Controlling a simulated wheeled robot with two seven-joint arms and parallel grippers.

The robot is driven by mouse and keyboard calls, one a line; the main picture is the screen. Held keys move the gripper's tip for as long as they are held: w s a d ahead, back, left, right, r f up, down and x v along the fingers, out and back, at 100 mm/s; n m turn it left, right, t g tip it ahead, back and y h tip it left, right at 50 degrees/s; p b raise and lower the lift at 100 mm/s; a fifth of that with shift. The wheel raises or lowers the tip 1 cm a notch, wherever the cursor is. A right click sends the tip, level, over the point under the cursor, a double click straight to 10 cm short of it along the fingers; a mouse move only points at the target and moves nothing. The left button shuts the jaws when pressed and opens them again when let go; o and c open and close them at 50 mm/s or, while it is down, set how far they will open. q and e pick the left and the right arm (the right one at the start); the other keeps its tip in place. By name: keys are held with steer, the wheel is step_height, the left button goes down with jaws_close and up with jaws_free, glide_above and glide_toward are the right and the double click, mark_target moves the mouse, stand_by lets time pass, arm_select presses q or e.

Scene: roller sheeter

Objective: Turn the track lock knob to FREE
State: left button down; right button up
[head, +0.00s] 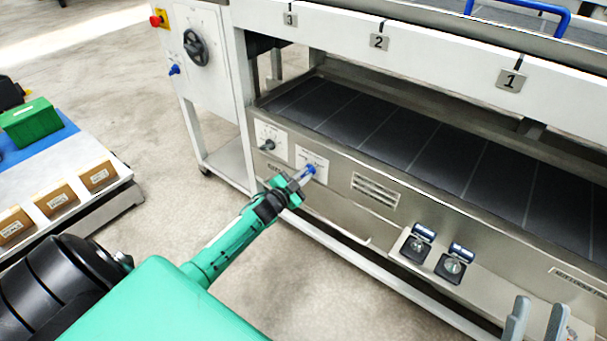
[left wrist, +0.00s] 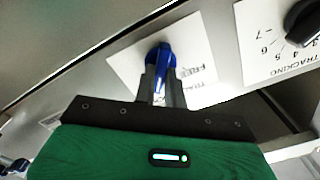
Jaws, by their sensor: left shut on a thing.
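The track lock knob (head: 311,169) is a small blue knob on a white label plate on the machine's front panel. It also shows in the left wrist view (left wrist: 160,54), where part of the word FREE is readable on the plate (left wrist: 196,50) beside it. My left gripper (head: 302,176) reaches it from the front, shut with its grey fingers on the knob. The fingers hide the knob's lower part in the wrist view, so its exact pointing is hard to tell. Two grey fingers of my right gripper (head: 536,324) stand apart at the bottom right, with nothing between them.
A black tracking dial (head: 268,145) sits on the plate left of the knob. Vent slots (head: 376,190) and two blue-handled clamps (head: 437,249) are to the right. A black belt (head: 400,140) runs above. At left, a low table (head: 125,184) holds small boxes. Floor between is clear.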

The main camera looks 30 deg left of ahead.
arm_select(q)
steer(key=shift+a+n+p, duration=0.2)
steer(key=shift+n+p, duration=1.1)
steer(key=shift+n, duration=2.7)
steer(key=shift+a+n+p, duration=0.15)
steer(key=shift+n+p, duration=1.1)
steer(key=shift+n, duration=2.75)
arm_select(e)
steer(key=s+a+f+g+h, duration=0.1)
steer(key=a+f+g, duration=0.1)
steer(key=f+g, duration=0.5)
steer(key=s+a+f+g, duration=0.1)
steer(key=f+g, duration=0.5)
steer(key=f, duration=0.6)
steer(key=shift+s+a+f+n+g+h, duration=0.2)
steer(key=shift+s+a+n+g+h, duration=0.15)
steer(key=shift+s, duration=0.2)
steer(key=shift+a, duration=0.1)
arm_select(q)
steer(key=shift+n, duration=0.3)
steer(key=c, duration=1.5)
jaws_free()
steer(key=shift+o, duration=0.2)
steer(key=shift+s, duration=0.1)
